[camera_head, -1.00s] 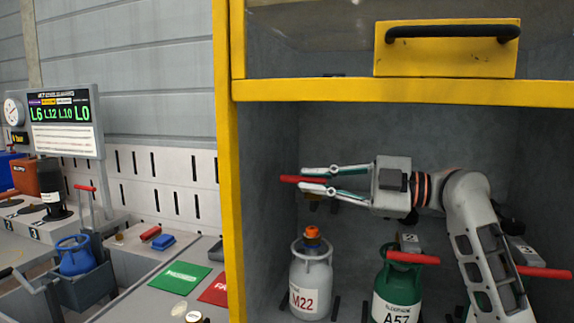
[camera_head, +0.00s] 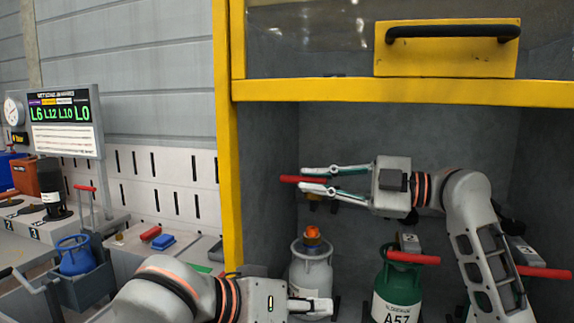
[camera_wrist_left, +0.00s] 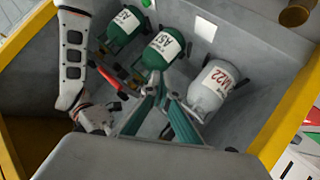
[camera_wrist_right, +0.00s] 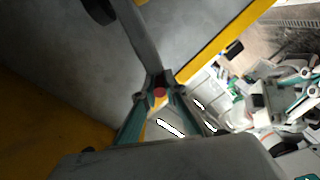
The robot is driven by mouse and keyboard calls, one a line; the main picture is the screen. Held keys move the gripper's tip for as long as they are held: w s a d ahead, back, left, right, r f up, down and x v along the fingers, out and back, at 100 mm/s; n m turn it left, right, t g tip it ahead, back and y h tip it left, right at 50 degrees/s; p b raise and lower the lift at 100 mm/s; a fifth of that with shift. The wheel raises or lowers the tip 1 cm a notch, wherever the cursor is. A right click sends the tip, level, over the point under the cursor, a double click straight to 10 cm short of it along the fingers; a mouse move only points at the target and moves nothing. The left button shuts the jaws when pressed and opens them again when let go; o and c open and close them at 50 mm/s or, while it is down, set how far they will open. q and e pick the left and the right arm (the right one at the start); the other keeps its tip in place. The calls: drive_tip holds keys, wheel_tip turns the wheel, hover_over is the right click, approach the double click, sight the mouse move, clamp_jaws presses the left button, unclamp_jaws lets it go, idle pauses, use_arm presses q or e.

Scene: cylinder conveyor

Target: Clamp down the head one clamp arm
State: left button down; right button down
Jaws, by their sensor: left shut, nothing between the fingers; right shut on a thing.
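My right gripper (camera_head: 308,179) is shut on the red handle (camera_head: 288,179) of the raised clamp arm above the white M22 cylinder (camera_head: 311,268). The red handle end (camera_wrist_right: 160,92) shows between its fingertips in the right wrist view. The clamp arm behind the handle is mostly hidden by the fingers. The M22 cylinder stands upright with an orange fitting (camera_head: 312,233) on top. The cylinder (camera_wrist_left: 214,88) also shows in the left wrist view, right of the fingertips.
A green A57 cylinder (camera_head: 398,292) stands right of M22 under a lowered red handle (camera_head: 413,258). Another red handle (camera_head: 545,272) is further right. The yellow cabinet post (camera_head: 227,170) bounds the left and a yellow beam (camera_head: 400,91) runs above.

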drive_tip(key=shift+w+f, duration=0.1)
use_arm(q)
drive_tip(key=w+a+r+t+y, duration=0.2)
drive_tip(key=r, duration=0.8)
drive_tip(key=w+a+r+t+y, duration=0.1)
drive_tip(key=w+a+r+y, duration=0.15)
drive_tip(key=r, duration=0.65)
drive_tip(key=w+a+r+t+y, duration=0.1)
drive_tip(key=a+r+t+y, duration=0.15)
drive_tip(key=r, duration=0.75)
drive_tip(key=w+d+f, duration=0.2)
drive_tip(key=w+f, duration=0.5)
drive_tip(key=f, duration=0.1)
drive_tip(key=shift+w+f+n, duration=0.2)
drive_tip(key=shift+w+n, duration=0.05)
drive_tip(key=shift+n, duration=0.05)
